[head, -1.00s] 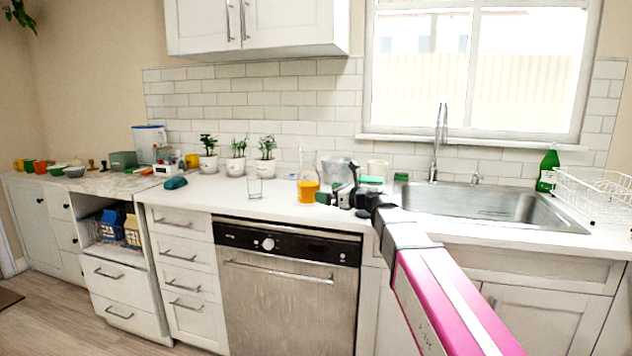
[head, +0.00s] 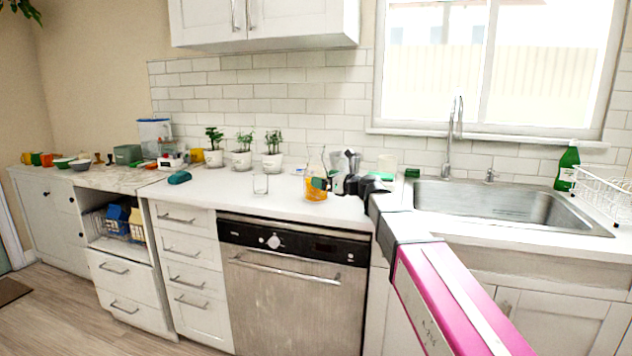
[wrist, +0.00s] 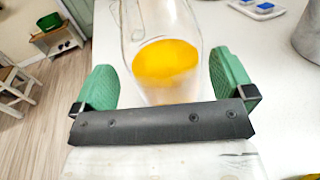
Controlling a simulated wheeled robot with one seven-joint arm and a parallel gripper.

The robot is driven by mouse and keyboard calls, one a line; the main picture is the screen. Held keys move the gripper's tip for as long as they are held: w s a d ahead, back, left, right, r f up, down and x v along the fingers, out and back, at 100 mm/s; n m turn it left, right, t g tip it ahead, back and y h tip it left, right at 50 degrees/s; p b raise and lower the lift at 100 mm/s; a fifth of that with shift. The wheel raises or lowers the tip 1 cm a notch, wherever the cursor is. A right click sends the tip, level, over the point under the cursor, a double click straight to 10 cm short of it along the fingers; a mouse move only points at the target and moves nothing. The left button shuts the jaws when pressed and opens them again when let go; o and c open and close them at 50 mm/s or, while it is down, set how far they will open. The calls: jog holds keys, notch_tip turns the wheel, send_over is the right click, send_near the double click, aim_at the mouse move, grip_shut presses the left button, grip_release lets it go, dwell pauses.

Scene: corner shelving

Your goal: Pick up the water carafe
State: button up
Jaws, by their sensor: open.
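The carafe (head: 316,160) is clear glass with a handle and something orange-yellow in its lower part. It stands on the white counter, left of the sink. In the wrist view the carafe (wrist: 165,25) stands between the two green finger pads of my gripper (wrist: 168,78), one pad on each side. My gripper (head: 328,184) is open, with a visible gap beside each pad at the glass. In the head view a green pad overlaps the carafe's lower part. The carafe's base is partly hidden by the dark gripper bar in the wrist view.
An empty drinking glass (head: 260,184) stands left of the carafe. Potted plants (head: 242,158) line the back wall. The sink (head: 500,205) is to the right. A grey pot-like object (wrist: 308,35) and blue pieces on a white item (wrist: 258,8) show in the wrist view.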

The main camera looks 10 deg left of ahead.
jog(key=x, duration=0.4)
jog(key=shift+w+a, duration=0.25)
jog(key=shift+w, duration=0.05)
jog(key=shift+c, duration=0.3)
jog(key=shift+r, duration=0.1)
jog(key=c, duration=1.4)
jog(key=shift+r, duration=0.1)
